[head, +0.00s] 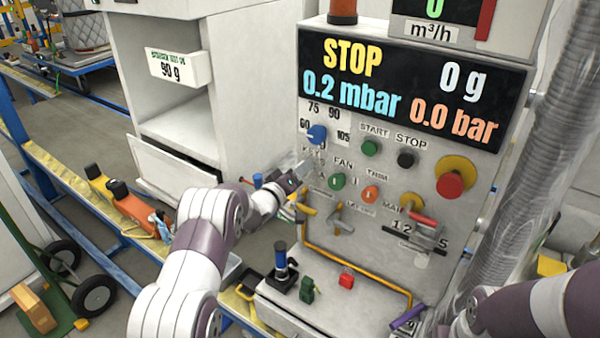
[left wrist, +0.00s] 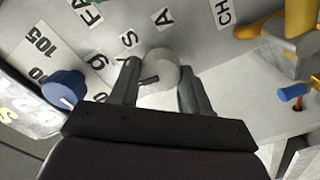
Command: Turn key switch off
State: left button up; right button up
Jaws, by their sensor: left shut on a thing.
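The key switch (left wrist: 165,66) shows in the left wrist view as a round grey disc with a dark slot or key on it, set in the light panel. My left gripper (left wrist: 158,88) has one finger on each side of it and is shut on it. In the head view my left gripper (head: 298,172) reaches the control panel (head: 318,232) just below the blue knob, and it hides the key switch there. The key's exact angle is hard to tell.
The blue knob (head: 317,134) is close above my left gripper. Green (head: 337,181) and orange (head: 370,193) buttons lie to its right, with a red emergency button (head: 449,184) farther right. A yellow rail (head: 345,265) and a black-and-blue joystick (head: 282,262) stand below. A display reads STOP.

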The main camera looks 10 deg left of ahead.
pick_arm(q)
jog(key=shift+n, duration=0.5)
jog(key=o, duration=1)
jog(key=shift+o, duration=0.2)
jog(key=b+v, duration=0.2)
jog(key=v, duration=1)
jog(key=shift+s+a+b, duration=0.2)
jog(key=shift+s+b, duration=0.1)
jog(key=shift+f, duration=0.1)
